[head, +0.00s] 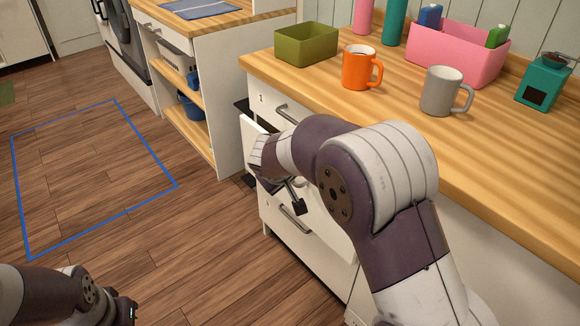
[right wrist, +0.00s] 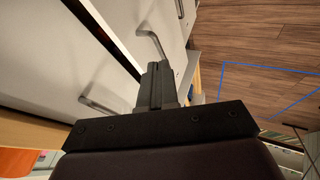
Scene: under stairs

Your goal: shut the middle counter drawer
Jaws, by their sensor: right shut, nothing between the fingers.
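The middle counter drawer (head: 252,138) is pulled out, its white front standing forward of the counter with a dark gap behind it. In the right wrist view the gap is a dark strip beside the middle drawer's front (right wrist: 122,22), which carries a grey bar handle. My right gripper (right wrist: 156,85) is shut and empty, close to the drawer fronts; whether it touches one I cannot tell. In the head view my right arm covers much of the drawers. My left gripper (head: 125,312) is at the bottom left edge, partly cut off, over the floor.
The wooden counter top (head: 460,150) holds a green box (head: 306,45), an orange mug (head: 357,70), a grey mug (head: 440,92), a pink bin (head: 455,55) and a teal grinder (head: 541,82). The bottom drawer (head: 300,240) looks shut. Floor inside the blue outline (head: 152,148) is clear.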

